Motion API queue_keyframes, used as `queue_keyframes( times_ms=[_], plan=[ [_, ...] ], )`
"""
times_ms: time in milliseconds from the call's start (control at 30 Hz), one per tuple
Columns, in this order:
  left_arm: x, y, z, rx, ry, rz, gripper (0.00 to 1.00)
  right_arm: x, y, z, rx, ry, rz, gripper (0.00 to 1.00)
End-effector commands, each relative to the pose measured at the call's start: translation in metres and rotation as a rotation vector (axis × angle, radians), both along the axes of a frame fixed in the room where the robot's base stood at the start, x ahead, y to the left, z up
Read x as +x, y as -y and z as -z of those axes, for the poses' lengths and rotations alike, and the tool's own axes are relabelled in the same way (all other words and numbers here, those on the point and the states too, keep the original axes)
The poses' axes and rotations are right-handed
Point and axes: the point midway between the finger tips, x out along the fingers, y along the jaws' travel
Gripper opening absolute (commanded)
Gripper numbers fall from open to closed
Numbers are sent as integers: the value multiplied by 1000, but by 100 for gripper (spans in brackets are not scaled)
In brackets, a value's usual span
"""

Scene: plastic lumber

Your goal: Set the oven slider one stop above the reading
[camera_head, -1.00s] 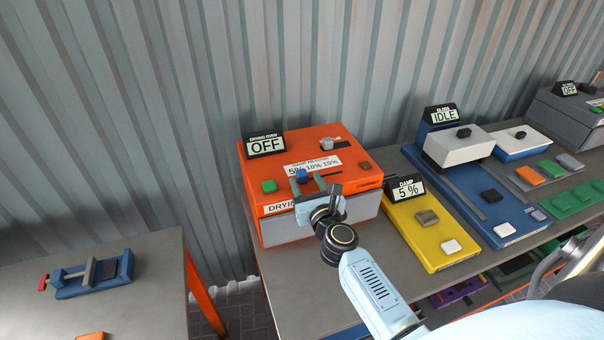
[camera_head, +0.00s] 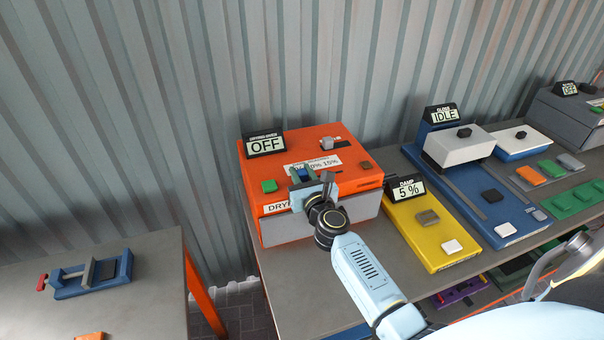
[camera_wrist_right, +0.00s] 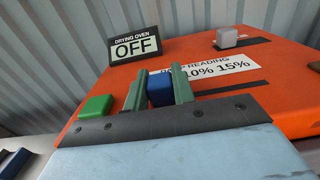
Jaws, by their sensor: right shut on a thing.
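The orange drying oven (camera_head: 355,162) stands on the bench, its display (camera_head: 266,145) reading OFF. A strip marked 5%, 10% and 15% (camera_wrist_right: 236,67) lies on its top, its 5% end hidden behind the gripper. The blue slider knob (camera_wrist_right: 160,92) sits near the strip's left end; a dark slot runs right from it. My right gripper (camera_wrist_right: 158,90) is shut on this knob, one green finger on each side; it also shows in the head view (camera_head: 304,174). The yellow damp meter (camera_head: 428,236) to the right reads 5 % on its display (camera_head: 407,189). My left gripper is not in view.
A green button (camera_head: 269,186) sits left of the gripper, and a grey knob (camera_head: 326,144) sits in a slot farther back on the oven. A blue gloss device (camera_head: 480,195) reads IDLE. A blue vise (camera_head: 95,278) lies on the left table.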

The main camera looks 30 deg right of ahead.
Motion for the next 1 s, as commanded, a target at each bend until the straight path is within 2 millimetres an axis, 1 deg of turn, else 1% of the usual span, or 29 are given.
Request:
queue_keyframes(
  times_ms=[167,267,367,500,567,833,867,1000],
  plan=[
    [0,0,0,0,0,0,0,0,0,0,0,0,0,0],
    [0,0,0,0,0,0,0,-1,4,0,-1,-1,1,0],
    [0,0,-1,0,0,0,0,-4,18,1,-1,-2,3,0],
    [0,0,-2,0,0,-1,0,-10,42,1,-1,-2,2,0],
    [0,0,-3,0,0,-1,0,-12,48,0,-1,-2,2,0],
    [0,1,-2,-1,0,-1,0,-12,49,1,1,-2,1,0],
    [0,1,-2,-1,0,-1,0,-12,49,1,1,-2,1,29],
    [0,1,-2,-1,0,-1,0,-12,49,1,1,-1,0,47]
  ],
)
